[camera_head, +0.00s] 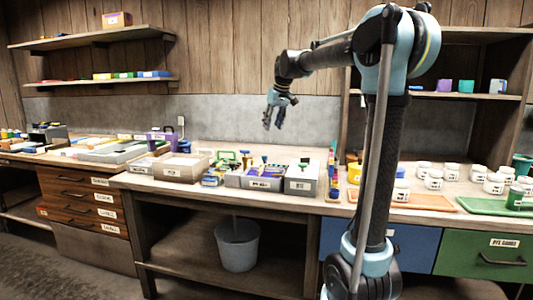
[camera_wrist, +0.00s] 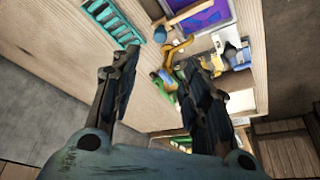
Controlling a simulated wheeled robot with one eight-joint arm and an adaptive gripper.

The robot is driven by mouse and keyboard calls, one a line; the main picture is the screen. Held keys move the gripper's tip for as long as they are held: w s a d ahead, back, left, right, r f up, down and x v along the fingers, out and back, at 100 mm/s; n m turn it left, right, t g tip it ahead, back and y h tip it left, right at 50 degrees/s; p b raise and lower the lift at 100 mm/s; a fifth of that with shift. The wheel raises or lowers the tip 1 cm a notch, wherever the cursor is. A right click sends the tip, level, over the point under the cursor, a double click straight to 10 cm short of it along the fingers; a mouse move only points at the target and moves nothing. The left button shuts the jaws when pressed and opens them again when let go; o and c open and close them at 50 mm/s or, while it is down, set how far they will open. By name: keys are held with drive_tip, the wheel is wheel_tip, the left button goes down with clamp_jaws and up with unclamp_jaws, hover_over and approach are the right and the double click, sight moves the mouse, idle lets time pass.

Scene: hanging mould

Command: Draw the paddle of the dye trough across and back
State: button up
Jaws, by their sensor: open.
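My gripper (camera_head: 274,121) hangs in the air above the back of the long bench, its fingers pointing down. In the wrist view my gripper (camera_wrist: 160,66) has its two fingers spread, with nothing between them. I cannot make out the trough for sure in the head view.
A teal slotted rack (camera_wrist: 113,22) lies near the tray. Grey boxes (camera_head: 300,180) and a pale box (camera_head: 181,167) crowd the middle bench. White jars (camera_head: 433,180) stand at right. A bucket (camera_head: 238,244) stands below. The air around my gripper is clear.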

drive_tip(key=x, duration=1.7)
drive_tip(key=shift+w+a, duration=0.1)
drive_tip(key=shift+w, duration=0.05)
clamp_jaws()
